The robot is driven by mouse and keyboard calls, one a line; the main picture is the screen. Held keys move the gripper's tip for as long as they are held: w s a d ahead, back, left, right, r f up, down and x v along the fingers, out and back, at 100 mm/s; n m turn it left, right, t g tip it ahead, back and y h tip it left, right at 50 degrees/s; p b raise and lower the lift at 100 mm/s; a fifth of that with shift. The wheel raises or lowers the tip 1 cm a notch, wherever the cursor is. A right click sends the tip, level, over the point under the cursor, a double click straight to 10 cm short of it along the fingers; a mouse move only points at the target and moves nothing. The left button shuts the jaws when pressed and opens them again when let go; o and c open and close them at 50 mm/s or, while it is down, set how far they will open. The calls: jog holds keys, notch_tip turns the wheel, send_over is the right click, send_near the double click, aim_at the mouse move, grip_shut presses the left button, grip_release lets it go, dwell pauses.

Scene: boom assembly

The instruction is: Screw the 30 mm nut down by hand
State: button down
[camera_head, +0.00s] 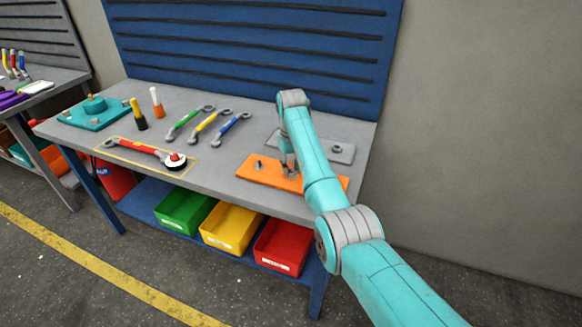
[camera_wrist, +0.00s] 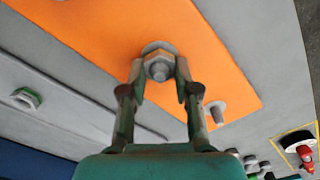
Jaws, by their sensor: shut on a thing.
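The hex nut (camera_wrist: 152,48) sits around a threaded stud (camera_wrist: 160,72) that stands up from the orange plate (camera_wrist: 90,25). My gripper (camera_wrist: 160,80) has one finger on each side of the nut and is shut on it. In the head view my gripper (camera_head: 290,168) points down at the orange plate (camera_head: 262,175), and the nut is hidden there by the arm. I cannot tell how far the nut is from the plate. A second, bare stud (camera_wrist: 217,111) stands on the same plate, to the left in the head view (camera_head: 258,165).
A grey plate (camera_head: 343,157) with another nut (camera_head: 337,149) lies behind the orange plate. Green, yellow and blue spanners (camera_head: 211,124) lie to the left. A red wrench (camera_head: 135,146) lies inside a yellow outline. A blue slotted panel (camera_head: 250,45) rises behind the bench.

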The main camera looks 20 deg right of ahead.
jog(key=m, duration=0.3)
jog(key=shift+d, duration=0.1)
jog(key=shift+m, duration=0.3)
jog(key=shift+m, duration=0.3)
jog(key=m, duration=0.4)
jog(key=shift+d+f+m, duration=0.1)
jog(key=shift+m, duration=0.3)
jog(key=shift+m, duration=0.3)
jog(key=m, duration=0.3)
jog(key=shift+s+m, duration=0.1)
jog(key=shift+m, duration=1.3)
